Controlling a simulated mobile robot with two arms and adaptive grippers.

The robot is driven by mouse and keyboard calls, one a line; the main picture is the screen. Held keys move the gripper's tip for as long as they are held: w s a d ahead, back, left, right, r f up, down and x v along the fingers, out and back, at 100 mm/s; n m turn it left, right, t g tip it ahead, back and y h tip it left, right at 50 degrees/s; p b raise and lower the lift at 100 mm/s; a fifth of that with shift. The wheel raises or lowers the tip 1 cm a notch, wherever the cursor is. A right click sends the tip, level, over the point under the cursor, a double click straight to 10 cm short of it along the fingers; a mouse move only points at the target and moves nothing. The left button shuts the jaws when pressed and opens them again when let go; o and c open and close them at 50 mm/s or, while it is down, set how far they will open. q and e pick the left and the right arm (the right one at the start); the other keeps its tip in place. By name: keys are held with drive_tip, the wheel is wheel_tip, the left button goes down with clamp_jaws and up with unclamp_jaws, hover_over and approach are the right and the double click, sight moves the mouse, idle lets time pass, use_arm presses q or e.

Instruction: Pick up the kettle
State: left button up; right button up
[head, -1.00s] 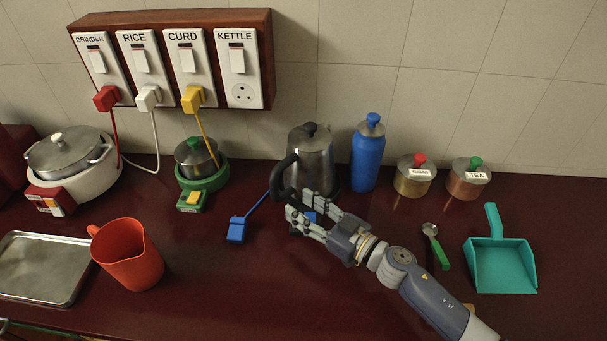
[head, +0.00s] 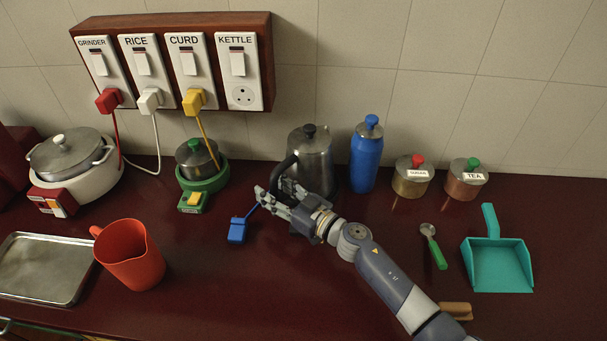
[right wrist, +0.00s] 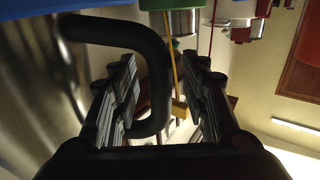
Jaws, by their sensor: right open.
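The kettle (head: 316,157) is a steel pot with a black lid knob and a black handle on its left side. It stands upright on the dark red counter, against the back wall. My right gripper (head: 268,198) is in front of the kettle at its handle, with fingers pointing left. The gripper hides the lower handle in the head view. My left gripper is not in view.
A blue plug (head: 237,230) with its cord lies left of my gripper. A blue bottle (head: 366,155) stands close to the kettle's right. The kettle socket (head: 242,95) is empty. A red jug (head: 130,256) stands at left; a spoon (head: 434,246) and dustpan (head: 498,264) lie at right.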

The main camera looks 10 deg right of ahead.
drive_tip(key=shift+s, duration=0.1)
clamp_jaws()
